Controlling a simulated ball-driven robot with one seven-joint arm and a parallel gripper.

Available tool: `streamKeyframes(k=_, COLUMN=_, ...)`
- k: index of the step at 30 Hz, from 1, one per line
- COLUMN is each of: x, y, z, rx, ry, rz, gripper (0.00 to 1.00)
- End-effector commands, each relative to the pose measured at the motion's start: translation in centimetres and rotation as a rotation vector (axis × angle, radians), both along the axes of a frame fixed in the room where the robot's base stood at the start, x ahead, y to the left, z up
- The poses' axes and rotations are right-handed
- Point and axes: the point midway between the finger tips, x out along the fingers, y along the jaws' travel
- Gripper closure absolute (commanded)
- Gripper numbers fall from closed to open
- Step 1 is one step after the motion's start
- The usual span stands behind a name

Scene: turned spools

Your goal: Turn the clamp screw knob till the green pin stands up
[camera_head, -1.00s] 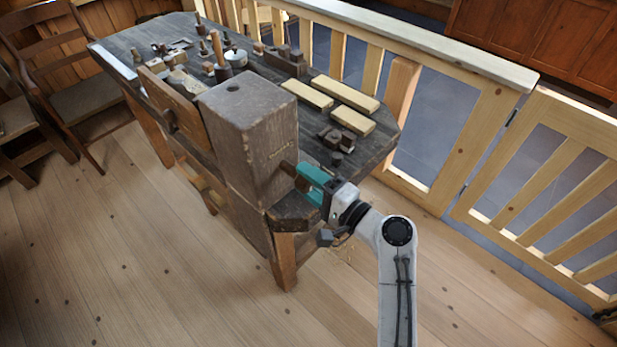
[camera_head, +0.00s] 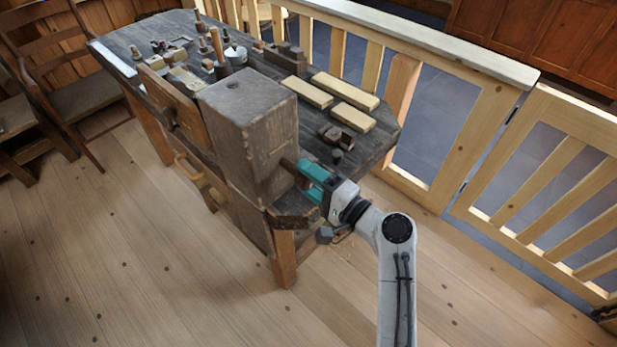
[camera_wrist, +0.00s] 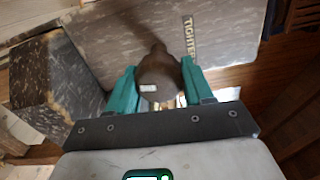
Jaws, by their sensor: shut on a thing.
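The clamp screw knob (camera_wrist: 158,78) is dark brown and round, with a small white mark on its end facing the wrist camera. My gripper (camera_wrist: 158,92) is shut on it, one teal finger on each side. In the head view my gripper (camera_head: 311,178) is at the right side of a tall brown wooden block (camera_head: 245,135), and the knob is mostly hidden by the fingers. A label reading "TIGHTEN", its end partly cut off, is on the face beyond the knob in the wrist view. I cannot make out the green pin in either view.
The block stands at the near end of a dark workbench (camera_head: 385,142). Pale wooden bars (camera_head: 345,92) and small turned pieces lie on top. A wooden railing (camera_head: 430,150) runs behind the bench, and a chair (camera_head: 75,95) is at left. The floor in front is clear.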

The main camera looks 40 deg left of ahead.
Motion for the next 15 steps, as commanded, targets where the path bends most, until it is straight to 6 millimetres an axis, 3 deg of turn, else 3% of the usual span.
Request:
streamKeyframes(k=1, x=0.85, y=-0.74, z=-0.35, rx=-0.004, ry=0.002, rz=-0.025, gripper=0.79)
streamKeyframes(k=6, x=0.85, y=-0.74, z=-0.35, rx=-0.004, ry=0.002, rz=-0.025, gripper=0.79)
streamKeyframes(k=7, x=0.85, y=-0.74, z=-0.35, rx=-0.004, ry=0.002, rz=-0.025, gripper=0.47)
streamKeyframes(k=15, x=0.49, y=-0.43, z=-0.17, rx=-0.003, ry=0.001, rz=-0.014, gripper=0.25)
